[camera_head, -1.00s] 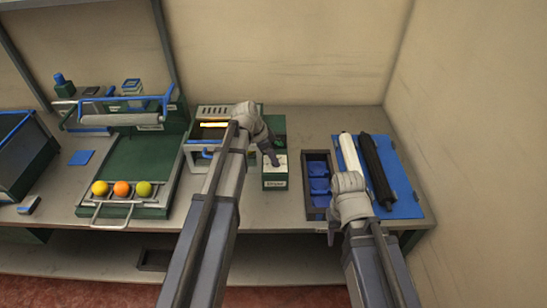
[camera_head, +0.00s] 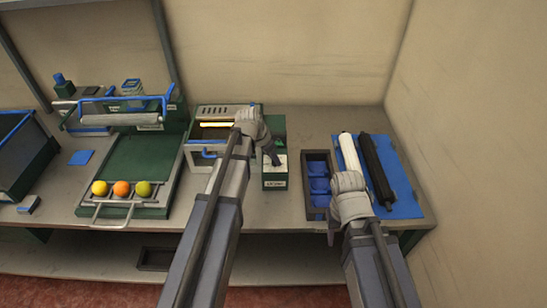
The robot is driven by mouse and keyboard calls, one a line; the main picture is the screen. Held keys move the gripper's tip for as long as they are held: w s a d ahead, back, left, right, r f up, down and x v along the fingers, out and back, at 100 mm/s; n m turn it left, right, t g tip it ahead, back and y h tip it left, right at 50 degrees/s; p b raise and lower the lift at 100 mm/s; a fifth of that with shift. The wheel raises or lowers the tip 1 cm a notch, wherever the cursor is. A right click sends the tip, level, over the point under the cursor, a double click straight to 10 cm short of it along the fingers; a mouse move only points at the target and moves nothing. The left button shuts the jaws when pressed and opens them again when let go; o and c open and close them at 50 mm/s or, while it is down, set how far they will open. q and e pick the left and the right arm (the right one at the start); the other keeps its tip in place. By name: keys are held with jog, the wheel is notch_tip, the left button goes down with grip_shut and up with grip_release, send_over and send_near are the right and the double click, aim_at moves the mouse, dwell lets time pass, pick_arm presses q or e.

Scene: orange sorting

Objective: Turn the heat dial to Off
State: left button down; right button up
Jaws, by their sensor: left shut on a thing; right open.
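A small green box (camera_head: 275,182) with a white top and a front label too small to read stands right of the heater. My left gripper (camera_head: 273,159) reaches down onto its white top and is shut on a small dark knob there, which looks like the heat dial. The fingers hide most of the knob, so its setting cannot be read. The heater (camera_head: 228,111) behind my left wrist shows a glowing orange bar (camera_head: 216,124). My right gripper (camera_head: 334,232) is open at the front edge of the bench, by the dark compartment tray, and its fingers are hardly visible.
A dark tray (camera_head: 306,172) with blue compartments and a blue mat (camera_head: 404,205) with a white and a black roller lie at right. A green tray (camera_head: 138,157) with three fruits at its front is at left.

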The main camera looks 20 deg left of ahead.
pick_arm(q)
jog(key=n+y, duration=0.1)
jog(key=n, duration=0.1)
jog(key=n+y, duration=0.1)
jog(key=n, duration=0.2)
jog(key=shift+s+d+n+t, duration=0.1)
jog(key=shift+d+n+t, duration=0.05)
jog(key=shift+n+t, duration=0.2)
jog(key=n+y, duration=0.1)
jog(key=n, duration=0.3)
jog(key=shift+d+n+y, duration=0.15)
jog(key=shift+n+y, duration=0.1)
jog(key=shift+y, duration=0.15)
jog(key=n+y, duration=0.1)
jog(key=n, duration=0.1)
jog(key=n+y, duration=0.1)
jog(key=n, duration=0.2)
jog(key=shift+d, duration=0.1)
jog(key=shift+w+d+n+g+y, duration=0.1)
jog(key=shift+n+g+y, duration=0.15)
jog(key=shift+n+g, duration=0.65)
jog(key=shift+w+n+g+y, duration=0.15)
jog(key=shift+n+y, duration=0.1)
jog(key=shift+n, duration=1.25)
jog(key=shift+s, duration=0.1)
jog(key=c, duration=0.6)
grip_release()
jog(key=shift+o, duration=0.2)
